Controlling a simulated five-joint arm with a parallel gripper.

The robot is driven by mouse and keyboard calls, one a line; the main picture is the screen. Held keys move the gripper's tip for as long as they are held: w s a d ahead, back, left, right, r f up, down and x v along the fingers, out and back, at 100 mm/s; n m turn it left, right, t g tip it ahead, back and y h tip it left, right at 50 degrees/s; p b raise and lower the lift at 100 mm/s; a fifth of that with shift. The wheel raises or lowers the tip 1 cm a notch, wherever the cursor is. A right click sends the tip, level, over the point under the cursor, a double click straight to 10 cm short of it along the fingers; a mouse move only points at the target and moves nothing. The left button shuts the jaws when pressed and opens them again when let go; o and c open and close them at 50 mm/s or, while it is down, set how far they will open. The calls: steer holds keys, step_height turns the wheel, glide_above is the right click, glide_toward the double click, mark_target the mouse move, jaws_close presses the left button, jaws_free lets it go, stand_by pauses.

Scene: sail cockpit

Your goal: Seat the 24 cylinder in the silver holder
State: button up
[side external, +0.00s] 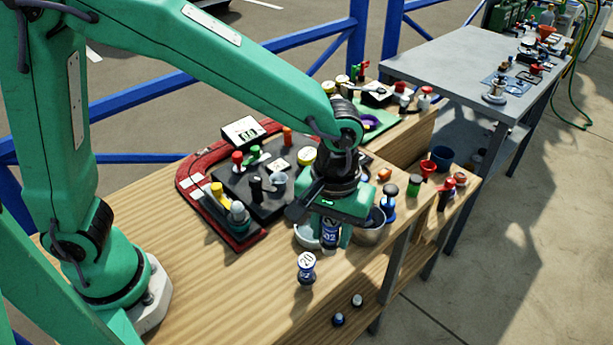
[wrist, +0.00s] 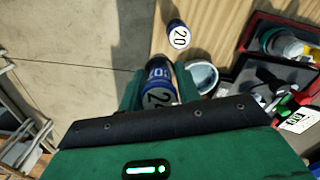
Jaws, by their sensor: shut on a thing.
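My gripper (side external: 331,238) is shut on a blue-and-white cylinder (side external: 329,229), held upright or nearly so above the wooden bench. In the wrist view the cylinder (wrist: 160,94) shows a white top marked 24 between the two green fingers (wrist: 159,88). A silver metal cup (side external: 371,229) stands just right of my gripper in the side view, partly covered by it; I cannot tell whether it is the holder. A pale round bowl (side external: 306,236) is on the left of the held cylinder, and also shows in the wrist view (wrist: 203,77).
A similar cylinder marked 20 (side external: 306,267) stands near the bench's front edge. A red-edged tray (side external: 190,190) with several small items lies behind left. Several small coloured items, including a blue one (side external: 388,205), stand right. The bench's front left is clear.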

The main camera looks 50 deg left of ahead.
steer(key=w+a+n, duration=0.3)
steer(key=w+a, duration=0.1)
steer(key=a, duration=0.8)
steer(key=w+a+n, duration=0.4)
steer(key=w+a, duration=0.1)
steer(key=a, duration=0.8)
steer(key=shift+w+f, duration=0.2)
steer(key=shift+a+f, duration=0.1)
steer(key=shift+f, duration=0.15)
steer(key=shift+f, duration=2.7)
steer(key=shift+f, duration=0.6)
steer(key=o, duration=0.7)
steer(key=shift+o, duration=0.2)
steer(key=shift+r, duration=0.1)
